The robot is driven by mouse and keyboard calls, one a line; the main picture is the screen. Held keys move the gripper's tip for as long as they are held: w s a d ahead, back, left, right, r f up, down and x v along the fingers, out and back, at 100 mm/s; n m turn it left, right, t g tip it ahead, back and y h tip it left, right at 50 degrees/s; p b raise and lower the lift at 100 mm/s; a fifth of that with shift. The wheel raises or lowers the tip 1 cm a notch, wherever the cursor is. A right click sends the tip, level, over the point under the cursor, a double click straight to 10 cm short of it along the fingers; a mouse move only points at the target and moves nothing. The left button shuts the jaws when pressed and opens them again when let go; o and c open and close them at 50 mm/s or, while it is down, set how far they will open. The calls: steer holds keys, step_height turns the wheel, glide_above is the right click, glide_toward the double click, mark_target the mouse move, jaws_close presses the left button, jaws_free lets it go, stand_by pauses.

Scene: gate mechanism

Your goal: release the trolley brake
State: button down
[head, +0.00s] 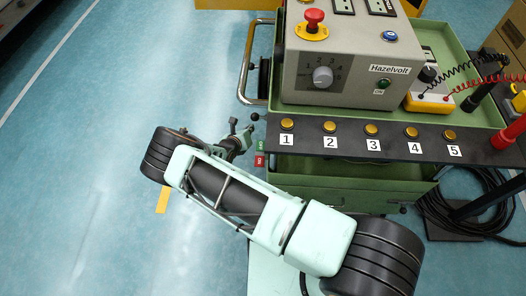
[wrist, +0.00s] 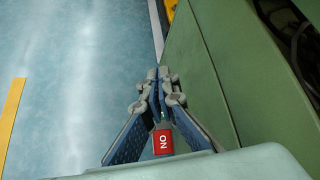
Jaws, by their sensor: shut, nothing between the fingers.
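The green trolley (head: 350,168) stands right of my arm in the head view; its green side also fills the right of the wrist view (wrist: 235,70). A green OFF label (head: 262,146) sits above a red ON label (head: 259,161) at its left front corner. The ON label also shows between my finger linkages in the wrist view (wrist: 163,142). A small black knob (head: 254,117), perhaps the brake lever's, shows just above the labels. My gripper (head: 243,136) is shut and empty, close beside that corner. Its closed fingertips (wrist: 158,78) hide whatever lies behind them; contact cannot be told.
A grey Hazelvolt box (head: 345,75) with a red button (head: 314,17) stands on the trolley. Several numbered brass buttons line its dark front ledge (head: 350,140). A metal handle (head: 246,65) sticks out left. The blue floor at left is clear.

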mark_target(262, 150)
steer(key=s+d+f+n, duration=0.2)
steer(key=d+f, duration=0.1)
steer(key=f, duration=0.4)
steer(key=shift+s+d+b, duration=0.35)
steer(key=shift+d, duration=0.05)
steer(key=f+b, duration=0.3)
steer(key=w+f+b, duration=0.1)
steer(key=f+b, duration=0.1)
steer(key=b, duration=0.1)
steer(key=f+b, duration=0.2)
steer(key=f, duration=0.1)
steer(key=shift+w+f+b, duration=0.3)
steer(key=shift+w+b, duration=0.1)
stand_by(0.8)
steer(key=shift+w+f+b, duration=0.1)
steer(key=shift+f+b, duration=0.25)
steer(key=shift+f, duration=0.05)
steer(key=shift+d+f, duration=0.15)
steer(key=shift+f, duration=0.15)
stand_by(0.4)
